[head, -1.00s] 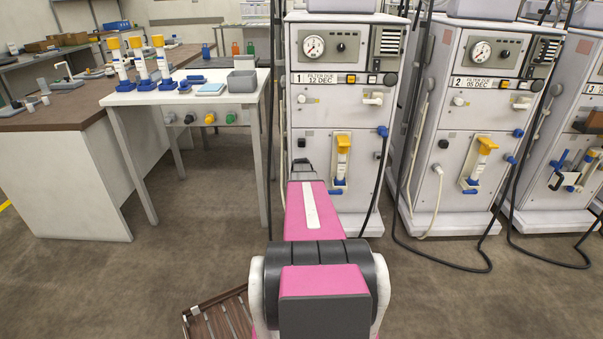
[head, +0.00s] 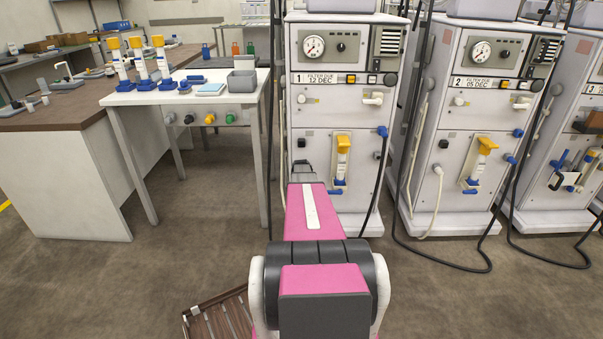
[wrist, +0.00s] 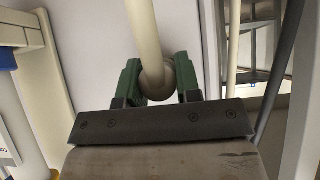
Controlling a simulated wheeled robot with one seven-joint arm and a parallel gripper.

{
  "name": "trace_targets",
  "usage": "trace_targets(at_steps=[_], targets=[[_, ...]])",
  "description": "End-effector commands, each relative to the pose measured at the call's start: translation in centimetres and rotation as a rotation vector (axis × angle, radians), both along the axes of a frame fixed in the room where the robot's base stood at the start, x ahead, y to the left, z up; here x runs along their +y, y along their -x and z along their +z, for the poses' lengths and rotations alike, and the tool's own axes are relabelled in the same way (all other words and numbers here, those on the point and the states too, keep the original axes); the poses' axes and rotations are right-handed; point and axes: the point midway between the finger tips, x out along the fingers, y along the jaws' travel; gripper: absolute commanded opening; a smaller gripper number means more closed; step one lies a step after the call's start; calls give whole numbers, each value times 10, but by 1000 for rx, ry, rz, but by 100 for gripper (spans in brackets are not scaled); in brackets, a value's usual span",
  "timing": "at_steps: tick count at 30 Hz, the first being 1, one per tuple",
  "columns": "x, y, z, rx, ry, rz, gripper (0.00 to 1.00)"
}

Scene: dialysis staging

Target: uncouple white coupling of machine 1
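Machine 1 (head: 318,115) stands upright in the middle of the head view, with a "1" on its label. My gripper (head: 302,168) is at the lower left of its front panel and hides the spot behind it. In the wrist view, the green fingers of my gripper (wrist: 158,72) lie on both sides of the round white coupling (wrist: 157,84) and seem to touch it. A pale hose (wrist: 143,28) rises from the coupling. The coupling is hidden in the head view.
Machine 1's yellow-topped filter (head: 342,160) is just right of my gripper. A black hose (head: 377,185) hangs on its right side. Machine 2 (head: 455,115) stands to the right. A white table (head: 130,98) with filters is at the left.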

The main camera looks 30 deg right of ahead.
Motion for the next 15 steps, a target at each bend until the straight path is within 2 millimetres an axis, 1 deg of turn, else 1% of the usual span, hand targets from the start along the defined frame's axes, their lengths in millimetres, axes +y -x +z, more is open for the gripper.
trace_targets(at_steps=[8, 15], targets=[[1, 1, 0, 0, 0, 0, 0], [4, 7, 0, 1, -1, 0, 0]])
